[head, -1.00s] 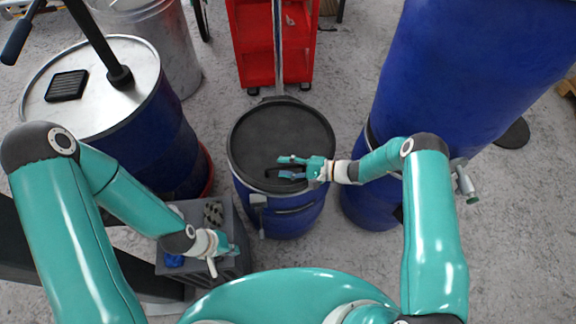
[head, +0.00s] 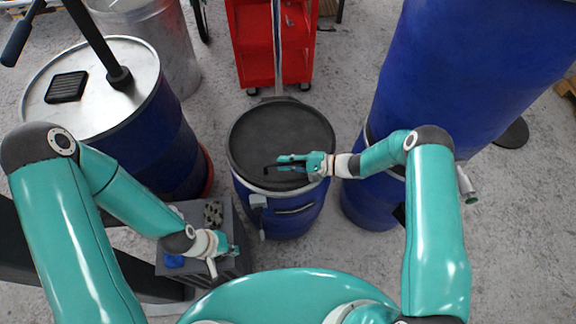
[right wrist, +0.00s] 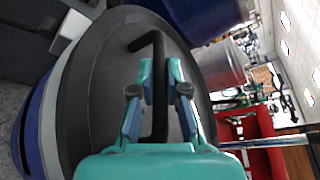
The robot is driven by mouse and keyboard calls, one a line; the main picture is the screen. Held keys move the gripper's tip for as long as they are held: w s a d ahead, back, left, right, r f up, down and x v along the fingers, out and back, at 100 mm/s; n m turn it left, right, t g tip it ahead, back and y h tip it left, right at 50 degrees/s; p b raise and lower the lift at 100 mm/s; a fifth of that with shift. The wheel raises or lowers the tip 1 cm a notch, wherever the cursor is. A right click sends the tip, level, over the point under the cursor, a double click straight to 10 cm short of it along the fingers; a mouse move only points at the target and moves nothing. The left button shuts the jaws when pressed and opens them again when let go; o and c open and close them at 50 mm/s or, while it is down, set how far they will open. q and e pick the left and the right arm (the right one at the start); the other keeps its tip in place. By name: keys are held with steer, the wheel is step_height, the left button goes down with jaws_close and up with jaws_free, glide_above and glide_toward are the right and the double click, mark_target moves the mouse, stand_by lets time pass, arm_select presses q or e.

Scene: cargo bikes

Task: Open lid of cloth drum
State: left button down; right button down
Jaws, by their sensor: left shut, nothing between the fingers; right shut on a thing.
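The blue cloth drum (head: 315,212) stands upright in the middle of the head view. Its round black lid (head: 278,127) lies flat on top, and the lid also fills much of the right wrist view (right wrist: 105,75). A black bar handle (head: 267,168) rises from the lid; it shows between the fingers in the right wrist view (right wrist: 158,65). My right gripper (head: 284,164) is shut on this handle from the right. My left gripper (head: 234,250) is shut and empty, low at the left, apart from the drum.
A grey box (head: 192,268) with small items stands left of the drum. A blue drum with a metal top (head: 115,75) is at the left. Tall blue barrels (head: 465,70) stand close at the right. A red cart (head: 258,45) is behind the drum.

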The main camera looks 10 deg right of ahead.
steer(key=w+r+m+b, duration=0.1)
steer(key=w+r, duration=0.3)
steer(key=r, duration=0.4)
steer(key=w+r+m+g+b, duration=0.1)
steer(key=w+r+b, duration=0.1)
steer(key=w+r, duration=0.3)
step_height(320, 180, up, 3)
steer(key=shift+a+f, duration=0.1)
steer(key=shift+a, duration=0.05)
steer(key=shift+s, duration=0.1)
